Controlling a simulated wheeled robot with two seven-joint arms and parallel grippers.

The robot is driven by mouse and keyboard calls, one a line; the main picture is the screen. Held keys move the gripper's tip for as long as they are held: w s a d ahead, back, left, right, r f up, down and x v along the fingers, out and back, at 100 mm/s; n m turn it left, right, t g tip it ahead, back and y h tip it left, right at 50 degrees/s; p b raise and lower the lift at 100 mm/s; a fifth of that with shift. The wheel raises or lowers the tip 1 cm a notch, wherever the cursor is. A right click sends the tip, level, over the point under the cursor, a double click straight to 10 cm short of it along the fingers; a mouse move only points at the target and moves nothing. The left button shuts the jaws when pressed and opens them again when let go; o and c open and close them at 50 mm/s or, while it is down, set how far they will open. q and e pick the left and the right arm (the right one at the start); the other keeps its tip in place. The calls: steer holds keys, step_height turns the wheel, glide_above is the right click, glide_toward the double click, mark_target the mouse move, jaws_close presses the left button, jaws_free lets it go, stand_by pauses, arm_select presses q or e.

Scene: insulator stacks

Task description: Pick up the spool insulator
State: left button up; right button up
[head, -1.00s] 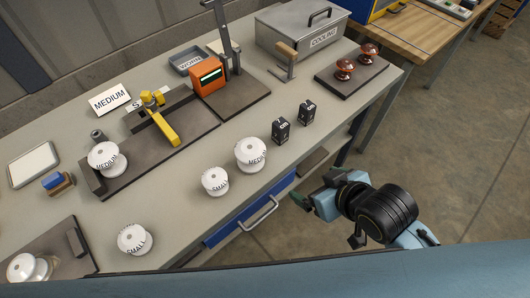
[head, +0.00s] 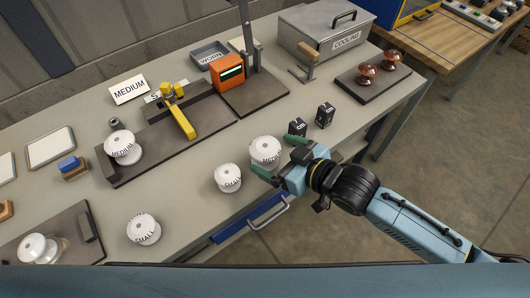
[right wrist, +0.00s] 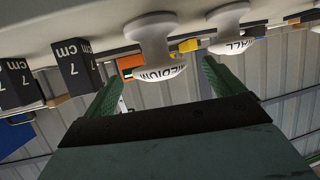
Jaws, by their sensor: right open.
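A white spool insulator labelled MEDIUM (head: 264,149) stands upright near the table's front edge. In the right wrist view this medium spool (right wrist: 155,45) appears upside down, ahead of and between my fingertips. My right gripper (head: 280,158) is open and empty, its green fingers beside the medium spool on its front right; I cannot tell if they touch it. A white spool labelled SMALL (head: 228,178) stands just left of it, and another SMALL spool (head: 144,229) stands farther left. Another MEDIUM spool (head: 122,148) stands on a dark fixture. My left gripper is not in view.
Two black 7 cm blocks (head: 325,115) stand just behind my right gripper. A dark base with an orange device (head: 227,73), a yellow-handled clamp (head: 182,118) and a grey COOLING box (head: 325,32) are farther back. Bare tabletop (head: 190,190) lies between the front spools.

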mark_target(260, 147)
steer(key=x, duration=0.6)
steer(key=shift+b, duration=0.4)
steer(key=shift+r, duration=0.15)
steer(key=c, duration=1.3)
